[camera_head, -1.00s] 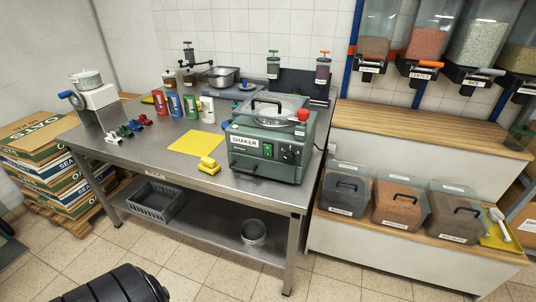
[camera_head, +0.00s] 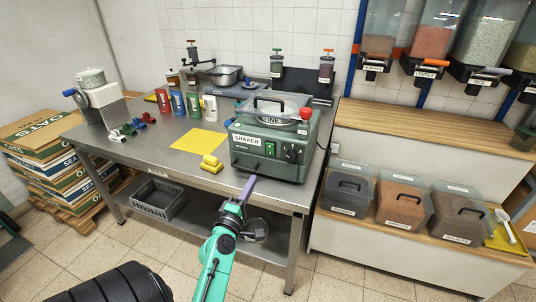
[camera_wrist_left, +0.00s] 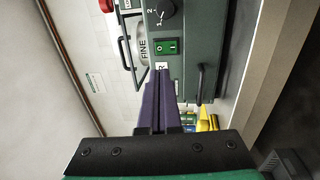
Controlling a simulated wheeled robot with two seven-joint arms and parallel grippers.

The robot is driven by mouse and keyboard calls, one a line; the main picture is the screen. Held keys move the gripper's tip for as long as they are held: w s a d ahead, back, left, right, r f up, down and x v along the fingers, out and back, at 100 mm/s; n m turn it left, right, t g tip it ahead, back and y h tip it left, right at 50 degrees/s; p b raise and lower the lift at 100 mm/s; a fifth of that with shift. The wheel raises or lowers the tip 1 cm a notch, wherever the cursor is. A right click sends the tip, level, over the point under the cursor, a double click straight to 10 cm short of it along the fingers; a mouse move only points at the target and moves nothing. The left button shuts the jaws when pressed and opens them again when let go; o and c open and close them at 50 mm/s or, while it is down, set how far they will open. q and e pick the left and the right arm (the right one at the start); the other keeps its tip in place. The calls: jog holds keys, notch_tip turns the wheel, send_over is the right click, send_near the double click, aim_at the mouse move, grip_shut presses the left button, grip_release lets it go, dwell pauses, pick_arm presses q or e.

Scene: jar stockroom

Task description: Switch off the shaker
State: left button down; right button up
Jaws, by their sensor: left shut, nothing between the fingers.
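The shaker (camera_head: 248,156) is a dark green box machine at the right end of the steel table. Its front has a green rocker switch (camera_head: 270,148), a black dial (camera_head: 291,154) and a handle low at the left. A round sieve marked FINE (camera_head: 271,118) sits clamped on top, with a red knob (camera_head: 305,113) beside it. My left gripper (camera_head: 250,182) is shut and empty, in front of and below the shaker's front. In the left wrist view its purple fingers (camera_wrist_left: 160,78) point toward the panel; the green switch (camera_wrist_left: 167,46) shows just past the fingertips, apart from them. My right gripper is out of view.
A wooden-topped counter (camera_head: 425,132) and lidded bins (camera_head: 402,202) are to the right.

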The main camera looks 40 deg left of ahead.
aim_at(271, 145)
pick_arm(q)
jog(key=p+x, duration=0.3)
jog(key=x, duration=1.1)
jog(key=p, duration=0.2)
jog(key=r+g+p, duration=0.1)
jog(key=p, duration=0.2)
jog(key=shift+w+r+p, duration=0.2)
jog(key=shift+r+p, duration=0.1)
jog(key=shift+r, duration=0.05)
jog(key=shift+a+f, duration=0.1)
jog(key=shift+f, duration=0.3)
